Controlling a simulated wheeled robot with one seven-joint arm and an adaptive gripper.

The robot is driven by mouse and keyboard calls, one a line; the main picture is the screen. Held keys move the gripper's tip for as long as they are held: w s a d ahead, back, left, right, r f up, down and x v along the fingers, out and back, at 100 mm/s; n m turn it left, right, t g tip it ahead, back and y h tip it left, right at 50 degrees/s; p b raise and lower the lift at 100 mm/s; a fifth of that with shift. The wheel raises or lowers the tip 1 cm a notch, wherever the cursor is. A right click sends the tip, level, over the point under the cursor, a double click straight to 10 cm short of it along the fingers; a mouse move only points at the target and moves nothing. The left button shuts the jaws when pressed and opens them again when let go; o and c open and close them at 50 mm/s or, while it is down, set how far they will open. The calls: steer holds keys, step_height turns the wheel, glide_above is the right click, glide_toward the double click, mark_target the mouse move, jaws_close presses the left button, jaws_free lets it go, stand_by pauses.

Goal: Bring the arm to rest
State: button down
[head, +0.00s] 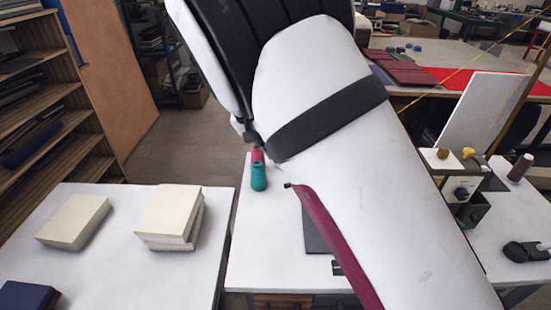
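My white arm with black bands crosses the middle of the head view, close to the camera. It is raised over the white bench (250,255). I cannot make out my gripper or its fingers, so I cannot tell whether it holds anything. A burgundy strip (328,232) shows along the arm's left edge; the arm hides whatever lies behind it, and I cannot tell how far it extends. A dark grey flat piece (313,228) lies on the bench, partly hidden by the arm.
On the left table (120,275) are a cream block (75,220), stacked cream blocks (168,215) and a navy book (27,296). Teal (259,178) and crimson (256,155) spools stand on the bench. A green-and-cream device (459,185) is right. Burgundy covers (402,70) lie behind.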

steer(key=shift+s+a+r, duration=0.15)
steer(key=shift+a+r, duration=0.1)
steer(key=shift+r, duration=0.3)
steer(key=s+d+r+m+y, duration=0.1)
steer(key=s+d+r+y, duration=0.3)
steer(key=s+d+r, duration=1)
steer(key=s+d+t, duration=0.2)
steer(key=s+d, duration=0.2)
steer(key=s, duration=0.5)
steer(key=s+d+t, duration=0.1)
steer(key=s+d, duration=0.3)
steer(key=s, duration=0.5)
steer(key=w+a+f+n+h+b, duration=0.1)
steer(key=w+a+f+b, duration=0.25)
steer(key=w+b, duration=0.3)
steer(key=w+a+f+h+b, duration=0.25)
steer(key=w+f+b, duration=0.25)
steer(key=w, duration=0.3)
steer(key=w+a+f+t+b, duration=0.1)
steer(key=w+a+f+b, duration=0.4)
steer(key=a, duration=0.3)
steer(key=w+a+f+t+b, duration=0.1)
steer(key=w+a+f+b, duration=0.35)
steer(key=w+a, duration=0.2)
steer(key=x, duration=1.3)
steer(key=shift+f+n+b, duration=0.4)
steer(key=shift+f+b, duration=0.05)
steer(key=shift+f, duration=0.05)
